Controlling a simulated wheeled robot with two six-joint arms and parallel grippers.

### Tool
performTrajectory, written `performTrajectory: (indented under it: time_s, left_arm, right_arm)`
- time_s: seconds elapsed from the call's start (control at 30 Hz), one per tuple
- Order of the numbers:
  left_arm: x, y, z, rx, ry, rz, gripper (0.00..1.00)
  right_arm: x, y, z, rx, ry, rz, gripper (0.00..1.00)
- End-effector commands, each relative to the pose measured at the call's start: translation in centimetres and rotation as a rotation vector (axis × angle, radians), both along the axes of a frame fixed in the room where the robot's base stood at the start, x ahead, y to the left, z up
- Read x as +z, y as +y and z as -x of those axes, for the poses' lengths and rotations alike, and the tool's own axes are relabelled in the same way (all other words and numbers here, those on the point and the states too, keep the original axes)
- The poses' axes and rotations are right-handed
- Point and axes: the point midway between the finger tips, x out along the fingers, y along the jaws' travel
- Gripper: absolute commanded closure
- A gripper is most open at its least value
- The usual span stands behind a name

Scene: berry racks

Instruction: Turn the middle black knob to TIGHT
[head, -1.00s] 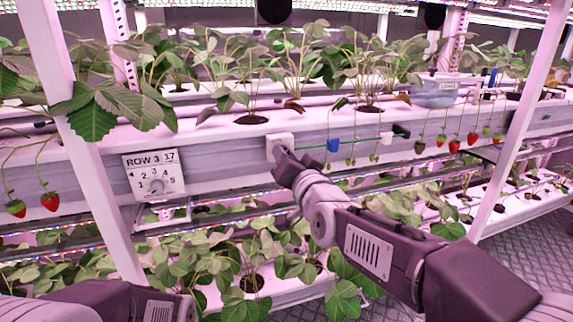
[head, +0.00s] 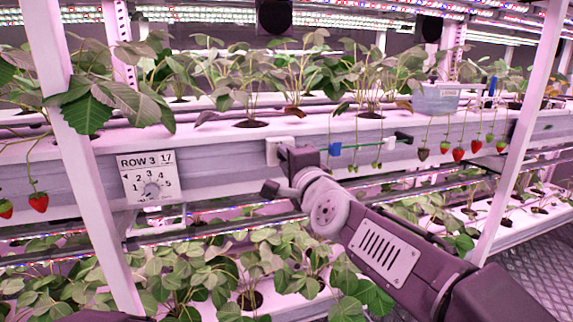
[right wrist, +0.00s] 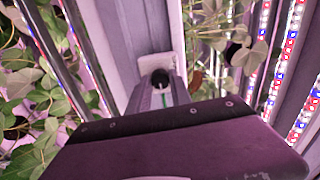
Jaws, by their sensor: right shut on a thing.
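A white plate (head: 274,157) is fixed to the front of the grey gutter, to the right of the row sign. My right gripper (head: 284,152) is at this plate and covers most of it in the head view. In the right wrist view a black knob (right wrist: 160,78) stands on the white plate (right wrist: 157,64), at the end of my fingers. My right gripper (right wrist: 160,90) is shut on this knob. I cannot read any TIGHT mark or tell the knob's setting. My left gripper is out of view.
The ROW 3 sign (head: 150,178) has a grey dial. Strawberries hang at both sides. White posts (head: 85,150) stand left and right. Plants fill the tiers below.

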Motion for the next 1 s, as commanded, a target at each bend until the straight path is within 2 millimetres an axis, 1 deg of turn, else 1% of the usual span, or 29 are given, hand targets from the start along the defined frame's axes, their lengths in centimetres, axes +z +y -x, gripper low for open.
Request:
performTrajectory:
  time_s: [0.2, 0.4, 0.63, 1.0]
  left_arm:
    - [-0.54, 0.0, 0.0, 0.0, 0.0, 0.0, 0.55]
    - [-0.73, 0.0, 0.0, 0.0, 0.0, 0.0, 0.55]
    - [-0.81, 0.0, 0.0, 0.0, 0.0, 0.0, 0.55]
    - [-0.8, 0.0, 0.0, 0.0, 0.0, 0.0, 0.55]
  right_arm:
    - [-0.13, 0.02, -0.02, 0.001, 0.042, -0.124, 1.0]
    - [-0.1, 0.01, -0.02, 0.0, 0.066, -0.196, 1.0]
    - [-0.06, 0.0, -0.02, 0.0, 0.078, -0.233, 1.0]
    - [-0.05, 0.0, -0.02, 0.0, 0.079, -0.236, 1.0]
